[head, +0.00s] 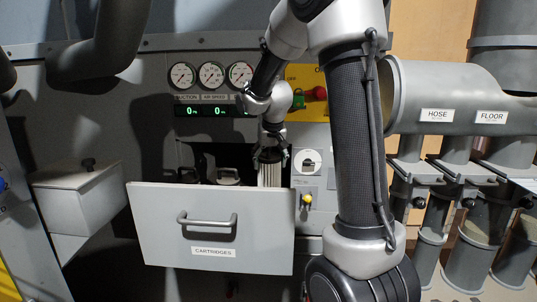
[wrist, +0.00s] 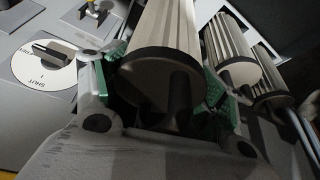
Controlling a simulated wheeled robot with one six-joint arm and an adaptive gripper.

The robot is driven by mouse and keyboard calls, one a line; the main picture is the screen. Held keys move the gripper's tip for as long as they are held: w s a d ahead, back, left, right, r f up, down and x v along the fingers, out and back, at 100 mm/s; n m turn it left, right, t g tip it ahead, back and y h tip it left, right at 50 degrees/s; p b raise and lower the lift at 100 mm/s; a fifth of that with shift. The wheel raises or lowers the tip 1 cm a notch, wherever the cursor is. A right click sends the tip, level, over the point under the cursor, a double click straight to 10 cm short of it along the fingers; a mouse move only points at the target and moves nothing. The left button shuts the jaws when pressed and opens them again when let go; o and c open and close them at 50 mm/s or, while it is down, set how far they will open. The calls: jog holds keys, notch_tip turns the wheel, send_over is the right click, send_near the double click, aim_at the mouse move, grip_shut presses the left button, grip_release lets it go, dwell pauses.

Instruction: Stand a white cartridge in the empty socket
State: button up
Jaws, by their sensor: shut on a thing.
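My gripper (head: 271,153) is over the right end of the open drawer (head: 265,228), labelled CARTRIDGES. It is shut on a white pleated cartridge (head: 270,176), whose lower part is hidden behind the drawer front. In the wrist view, the green-padded fingers of my gripper (wrist: 165,92) flank the held cartridge (wrist: 162,38) near its dark end cap. Two more pleated cartridges (wrist: 229,52) (wrist: 268,70) show to the right of it there. I cannot make out an empty socket; the drawer's inside is mostly hidden and dark. I cannot tell whether the held cartridge touches the drawer floor.
Dark-topped items (head: 228,176) show in the drawer, left of my gripper. A round dial (head: 307,161) and a yellow knob (head: 307,199) are close to its right. Gauges (head: 211,75) are above. A grey box (head: 78,190) stands left; pipes (head: 450,95) stand right.

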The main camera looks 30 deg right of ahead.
aim_at(269, 183)
jog(key=shift+f, duration=4.35)
jog(key=shift+s, duration=0.15)
jog(key=o, duration=1.6)
